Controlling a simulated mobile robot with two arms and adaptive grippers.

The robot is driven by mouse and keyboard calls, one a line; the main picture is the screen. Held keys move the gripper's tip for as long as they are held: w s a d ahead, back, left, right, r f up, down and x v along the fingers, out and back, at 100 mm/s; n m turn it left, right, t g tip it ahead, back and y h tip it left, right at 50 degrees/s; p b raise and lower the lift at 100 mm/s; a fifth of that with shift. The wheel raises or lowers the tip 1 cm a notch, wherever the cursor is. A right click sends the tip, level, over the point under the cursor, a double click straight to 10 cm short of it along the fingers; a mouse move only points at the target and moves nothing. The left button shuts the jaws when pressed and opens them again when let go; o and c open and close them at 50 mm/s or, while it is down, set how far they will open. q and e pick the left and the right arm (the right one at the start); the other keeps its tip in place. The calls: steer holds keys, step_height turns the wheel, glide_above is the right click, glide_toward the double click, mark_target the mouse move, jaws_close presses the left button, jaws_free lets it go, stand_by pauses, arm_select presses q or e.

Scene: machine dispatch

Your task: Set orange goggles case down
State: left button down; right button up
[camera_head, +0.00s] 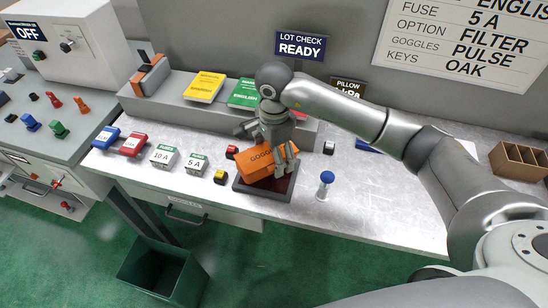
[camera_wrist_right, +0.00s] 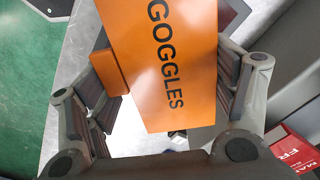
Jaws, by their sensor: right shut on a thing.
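The orange goggles case (camera_head: 257,166), marked GOGGLES, is held by my right gripper (camera_head: 279,156) over the dark square tray (camera_head: 246,187) on the white bench. It looks tilted in the head view; I cannot tell whether it touches the tray. In the right wrist view the orange case (camera_wrist_right: 180,60) lies between the two fingers of my right gripper (camera_wrist_right: 165,85), which are shut on it. My left gripper is not in view.
A blue-topped stamp (camera_head: 325,184) stands right of the tray. Red (camera_head: 131,144), blue and white labelled boxes stand to the left. A dark green bin (camera_head: 163,272) is on the floor in front.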

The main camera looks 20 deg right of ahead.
step_height(320, 180, down, 3)
steer(key=shift+w+r+p, duration=0.1)
steer(key=shift+p, duration=0.95)
steer(key=shift+f, duration=0.2)
steer(key=shift+f, duration=0.1)
steer(key=shift+f+b, duration=0.15)
steer(key=shift+b, duration=0.15)
steer(key=o, duration=1.1)
steer(key=shift+o, duration=0.2)
